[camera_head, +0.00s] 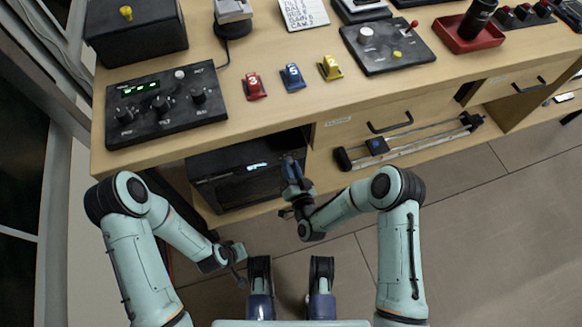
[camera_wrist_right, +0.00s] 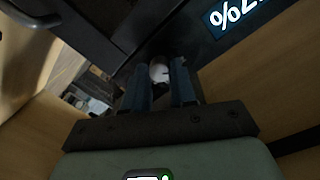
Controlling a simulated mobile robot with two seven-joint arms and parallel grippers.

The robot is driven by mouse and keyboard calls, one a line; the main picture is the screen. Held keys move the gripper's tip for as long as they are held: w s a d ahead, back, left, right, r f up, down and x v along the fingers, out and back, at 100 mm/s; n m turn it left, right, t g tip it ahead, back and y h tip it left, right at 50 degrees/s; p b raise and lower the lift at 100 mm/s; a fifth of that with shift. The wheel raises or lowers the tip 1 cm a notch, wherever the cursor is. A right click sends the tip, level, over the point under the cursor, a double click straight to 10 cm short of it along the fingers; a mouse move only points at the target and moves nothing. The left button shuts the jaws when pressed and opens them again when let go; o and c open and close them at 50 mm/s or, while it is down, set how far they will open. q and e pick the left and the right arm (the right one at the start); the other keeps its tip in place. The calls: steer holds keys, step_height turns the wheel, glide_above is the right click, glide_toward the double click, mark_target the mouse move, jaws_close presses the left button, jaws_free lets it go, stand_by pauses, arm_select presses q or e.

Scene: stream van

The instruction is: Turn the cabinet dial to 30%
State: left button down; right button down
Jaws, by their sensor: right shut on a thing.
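The black cabinet (camera_head: 232,190) stands under the tabletop in the head view, with a small lit display (camera_head: 257,167) on its front. In the right wrist view, part of this display (camera_wrist_right: 238,16) shows a white "%" and what looks like a 2, turned round and cut off by the edge. A pale round dial (camera_wrist_right: 159,72) shows between the fingers. My right gripper (camera_head: 291,168) reaches the cabinet's right front; its fingers (camera_wrist_right: 162,88) are shut on the dial. My left gripper (camera_head: 238,262) hangs low, away from the cabinet; its finger opening is unclear.
The wooden tabletop overhangs the cabinet closely. On it are a black control panel (camera_head: 165,103), red, blue and yellow numbered switches (camera_head: 292,78), and another panel (camera_head: 388,46). A drawer (camera_head: 375,122) and a rail on a shelf (camera_head: 410,145) lie to the right. Floor in front is clear.

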arm_select(q)
steer(key=shift+s, duration=0.1)
arm_select(e)
steer(key=shift+n, duration=0.5)
arm_select(q)
steer(key=shift+r, duration=0.1)
arm_select(e)
steer(key=c, duration=0.9)
jaws_free()
steer(key=shift+s, duration=0.1)
arm_select(q)
steer(key=shift+g+h, duration=0.3)
steer(key=shift+g, duration=0.2)
steer(key=s, duration=0.1)
steer(key=s+d+r+p, duration=0.1)
steer(key=s+r+p, duration=0.1)
steer(key=shift+s+d+r, duration=0.2)
steer(key=shift+d, duration=0.2)
arm_select(e)
steer(key=v, duration=1.3)
steer(key=shift+s+d, duration=0.1)
steer(key=shift+s, duration=0.05)
